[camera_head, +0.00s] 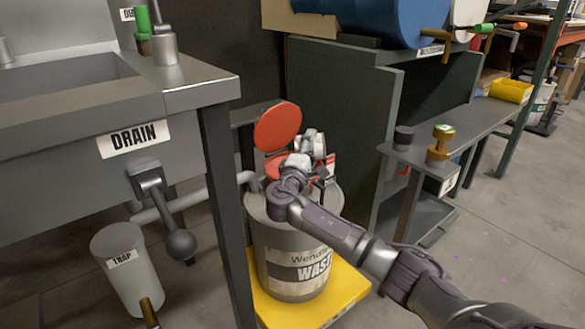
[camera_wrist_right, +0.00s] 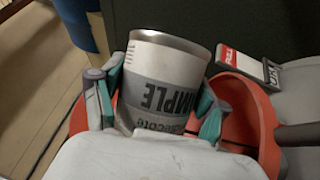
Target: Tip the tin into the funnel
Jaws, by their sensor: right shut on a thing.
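The small white and grey tin (camera_wrist_right: 165,75), with a label that reads partly "MPLE", sits between the teal finger pads of my right gripper (camera_wrist_right: 158,108). In the head view the tin (camera_head: 318,147) shows small above the waste drum, with the gripper (camera_head: 306,158) shut on it. Its exact tilt and what is inside cannot be told. The red funnel (camera_head: 274,166) is on top of the drum, partly hidden by my gripper; its orange-red bowl (camera_wrist_right: 258,112) shows behind and beside the tin in the wrist view. Its round red lid (camera_head: 278,127) stands open. My left gripper is out of view.
The grey waste drum (camera_head: 290,262) stands on a yellow base (camera_head: 345,290). A sink bench with a "DRAIN" sign (camera_head: 133,138) is at left, close to the drum. A shelf unit (camera_head: 335,100) stands behind. A bench (camera_head: 470,135) at right holds a brass-coloured piece (camera_head: 441,142).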

